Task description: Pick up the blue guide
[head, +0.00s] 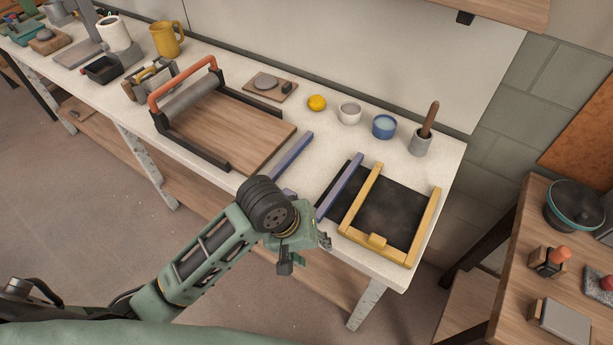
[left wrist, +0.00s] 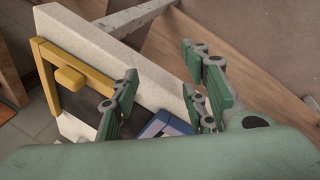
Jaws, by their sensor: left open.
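One blue guide (head: 293,155), a straight bluish bar, lies on the white worktop beside the wooden board. Another bluish-purple bar (head: 341,187) lies along the left side of the dark mat, beside the yellow frame. A small bluish piece (head: 290,192) shows at the worktop's front edge, partly hidden by my left wrist. My left gripper (head: 306,254) is open and empty, in front of the worktop's front edge. In the left wrist view its spread fingers (left wrist: 160,82) show, with a blue piece (left wrist: 165,129) partly hidden below them. My right gripper is not in view.
The yellow frame (head: 427,225) lies on the dark mat (head: 388,213) at right. A slab roller with a wooden board (head: 235,130) stands left. A yellow ball (head: 317,103), white cup (head: 349,112), blue bowl (head: 384,126) and grey pot (head: 420,145) line the back.

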